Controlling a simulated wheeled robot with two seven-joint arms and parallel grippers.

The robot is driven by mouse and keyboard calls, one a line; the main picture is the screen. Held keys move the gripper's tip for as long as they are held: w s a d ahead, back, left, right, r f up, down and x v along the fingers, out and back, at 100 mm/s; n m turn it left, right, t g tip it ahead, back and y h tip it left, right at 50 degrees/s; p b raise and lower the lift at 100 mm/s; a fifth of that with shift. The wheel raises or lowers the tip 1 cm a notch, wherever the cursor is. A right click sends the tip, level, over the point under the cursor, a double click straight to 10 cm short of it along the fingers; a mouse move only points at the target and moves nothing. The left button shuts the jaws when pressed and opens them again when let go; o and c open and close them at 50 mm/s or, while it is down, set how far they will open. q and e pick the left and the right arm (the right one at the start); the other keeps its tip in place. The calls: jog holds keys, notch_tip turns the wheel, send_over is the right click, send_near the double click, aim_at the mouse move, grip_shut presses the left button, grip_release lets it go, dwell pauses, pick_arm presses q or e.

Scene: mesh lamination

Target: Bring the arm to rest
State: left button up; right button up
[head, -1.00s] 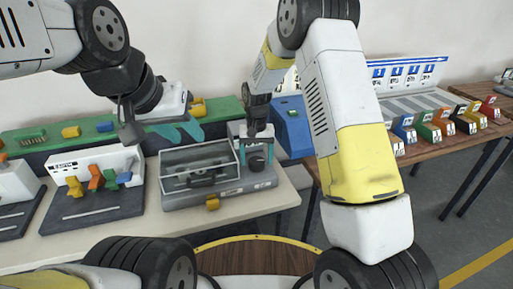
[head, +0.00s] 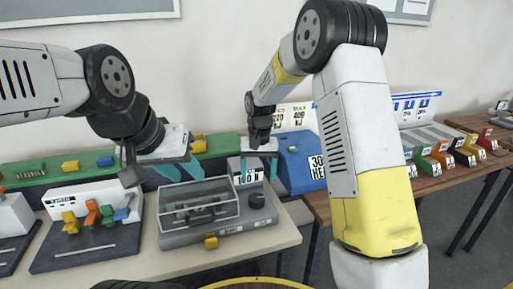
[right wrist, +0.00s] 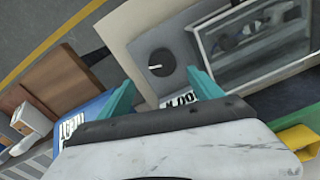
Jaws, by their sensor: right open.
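My right arm comes down from the upper right in the head view. Its gripper (head: 259,166) hangs over the right end of a grey machine with a clear-lidded box (head: 198,207). The two teal fingers stand apart, with nothing between them. In the right wrist view the open fingers (right wrist: 158,80) frame the machine's round dark knob (right wrist: 161,62), which lies beyond them. The knob also shows in the head view (head: 256,200). My left gripper (head: 180,170) is behind the machine's left end, its teal fingers apart and apparently empty.
A dark stand with coloured clips (head: 85,245) is left of the machine. A green-topped bench (head: 35,172) runs behind. A blue box (head: 293,165) stands right of the machine. A wooden table (head: 430,185) with coloured blocks is at the right. Floor lies between tables.

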jog(key=s+d+r+t+y, duration=0.1)
jog(key=s+d+r, duration=0.35)
jog(key=r, duration=0.25)
jog(key=s+d+r+t+y, duration=0.1)
jog(key=s+d+r, duration=0.35)
jog(key=r, duration=0.25)
jog(key=s+d+r+t, duration=0.2)
jog(key=s, duration=0.6)
jog(key=s+d+r+t, duration=0.2)
jog(key=s, duration=0.7)
jog(key=shift+s+d+r, duration=0.2)
jog(key=shift+d+r, duration=0.1)
